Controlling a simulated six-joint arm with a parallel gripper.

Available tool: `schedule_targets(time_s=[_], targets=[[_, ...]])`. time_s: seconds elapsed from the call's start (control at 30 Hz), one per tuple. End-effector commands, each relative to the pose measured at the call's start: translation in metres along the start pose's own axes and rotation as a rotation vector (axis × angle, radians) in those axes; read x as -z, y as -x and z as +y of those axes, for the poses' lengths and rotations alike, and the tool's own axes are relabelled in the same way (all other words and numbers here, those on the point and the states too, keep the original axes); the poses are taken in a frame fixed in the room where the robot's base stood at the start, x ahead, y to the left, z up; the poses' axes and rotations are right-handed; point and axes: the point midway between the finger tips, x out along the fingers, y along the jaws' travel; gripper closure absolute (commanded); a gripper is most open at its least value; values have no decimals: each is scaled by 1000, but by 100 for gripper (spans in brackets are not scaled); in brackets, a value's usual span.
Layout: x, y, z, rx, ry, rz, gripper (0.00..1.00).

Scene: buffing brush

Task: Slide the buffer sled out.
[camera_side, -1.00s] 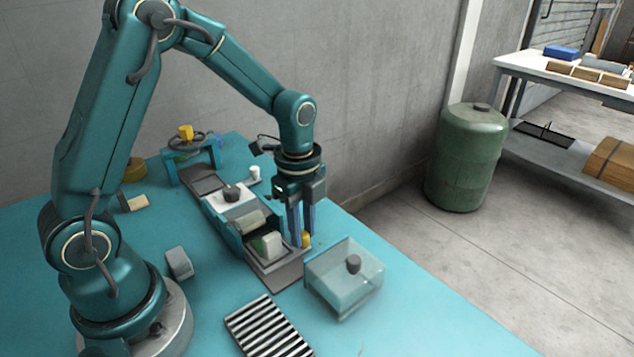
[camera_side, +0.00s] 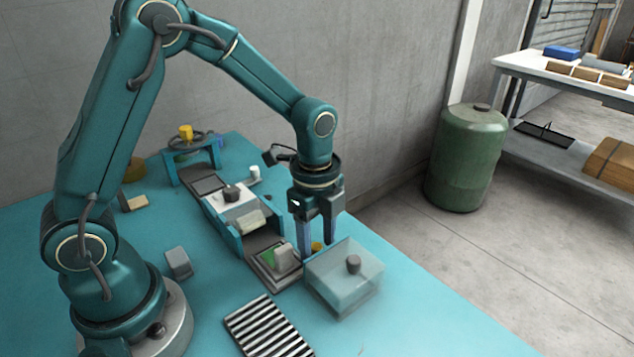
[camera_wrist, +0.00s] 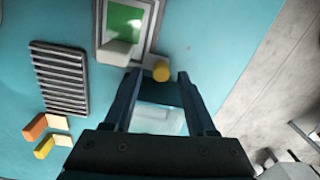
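The buffer sled (camera_side: 267,267) is a grey frame with a green patch (camera_wrist: 124,20), a pale block (camera_side: 284,257) and a yellow knob (camera_side: 316,246) at its right side. It sits on the dark track in front of the teal-sided housing (camera_side: 240,222), clear of the roller. My gripper (camera_side: 318,245) is just above the knob, its fingers apart. In the wrist view the knob (camera_wrist: 161,71) shows between the open fingertips, and nothing is clamped.
A clear box (camera_side: 343,290) with a dark knob stands close to the right of the sled. A black-and-white striped mat (camera_side: 268,328) and a grey block (camera_side: 178,262) lie on the teal table. Orange and yellow blocks (camera_wrist: 44,147) show in the wrist view.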

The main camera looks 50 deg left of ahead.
Motion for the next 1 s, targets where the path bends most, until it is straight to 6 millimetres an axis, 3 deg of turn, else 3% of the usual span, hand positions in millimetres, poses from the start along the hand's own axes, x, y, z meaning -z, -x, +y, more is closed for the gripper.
schedule_targets(time_s=[0.23, 0.6, 1.0], targets=[[-1, 4, -1, 3, 0, -1, 43], [0, 48, -1, 4, 0, 0, 43], [0, 53, -1, 7, 1, 1, 43]])
